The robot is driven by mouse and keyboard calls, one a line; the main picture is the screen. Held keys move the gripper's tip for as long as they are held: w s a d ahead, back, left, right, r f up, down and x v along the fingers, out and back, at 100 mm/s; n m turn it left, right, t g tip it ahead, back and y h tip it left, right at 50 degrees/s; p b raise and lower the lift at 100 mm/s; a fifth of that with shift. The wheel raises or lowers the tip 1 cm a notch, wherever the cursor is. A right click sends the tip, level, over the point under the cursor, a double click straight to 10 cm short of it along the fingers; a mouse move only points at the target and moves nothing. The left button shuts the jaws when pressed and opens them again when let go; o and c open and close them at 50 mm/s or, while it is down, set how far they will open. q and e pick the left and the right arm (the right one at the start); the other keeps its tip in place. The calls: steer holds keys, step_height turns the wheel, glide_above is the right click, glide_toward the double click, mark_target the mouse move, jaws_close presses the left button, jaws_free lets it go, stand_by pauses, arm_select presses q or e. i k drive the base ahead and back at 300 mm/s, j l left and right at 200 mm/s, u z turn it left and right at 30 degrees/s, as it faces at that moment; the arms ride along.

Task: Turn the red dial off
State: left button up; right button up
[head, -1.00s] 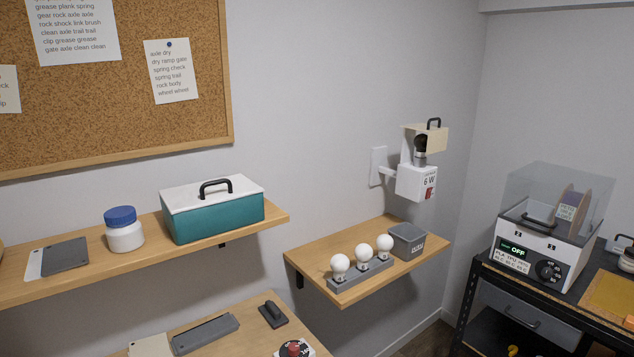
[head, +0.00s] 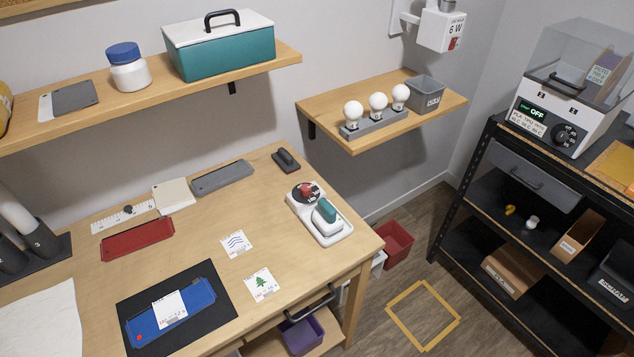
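The red dial (head: 307,192) sits on a small white device (head: 319,215) at the right end of the wooden workbench. The dial is round, red and black, at the back of the device. A teal-topped block (head: 326,212) stands on the front part of the same device. The dial's setting is too small to read. Neither of my grippers is in the head view.
The workbench (head: 215,280) also holds a blue case (head: 172,312) on a black mat, a red case (head: 138,237) and cards. Shelves hang above it. A black rack (head: 470,170) with a dryer box (head: 560,115) stands right.

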mark_target(306, 189)
steer(key=k+j+z, duration=0.15)
steer(key=z, duration=0.2)
steer(key=k+j+z, duration=0.2)
steer(key=z, duration=0.15)
steer(key=k+j+z, duration=0.1)
steer(key=z, duration=0.25)
steer(key=k, duration=0.1)
